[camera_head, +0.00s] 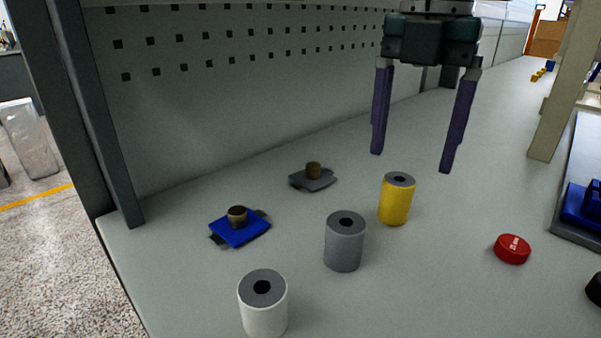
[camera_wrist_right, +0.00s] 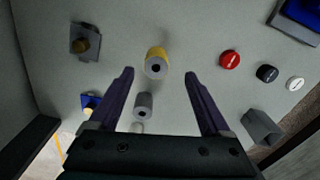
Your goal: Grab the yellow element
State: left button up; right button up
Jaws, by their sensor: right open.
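The yellow element (camera_head: 395,201) is an upright yellow cylinder with a grey top and a dark centre hole. It stands on the grey table, behind and right of a grey cylinder. My right gripper (camera_head: 411,164) is open and empty, fingers pointing down, above the table near the yellow element. In the right wrist view the yellow element (camera_wrist_right: 156,63) appears between and just beyond the two fingertips (camera_wrist_right: 160,72). Nothing is between the fingers in contact with them. My left gripper is not in view.
A grey cylinder (camera_head: 344,243) and a white cylinder (camera_head: 263,310) stand nearby. A blue plate (camera_head: 240,232) and a grey plate (camera_head: 325,182) carry brown pegs. A red disc (camera_head: 512,249) lies to the right. A perforated panel (camera_head: 250,90) backs the table.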

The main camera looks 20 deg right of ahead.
aim_at(400, 179)
jog(key=f, duration=0.5)
jog(key=shift+w+a+f, duration=0.15)
jog(key=shift+a+f, duration=0.1)
grip_shut()
dwell(0.4)
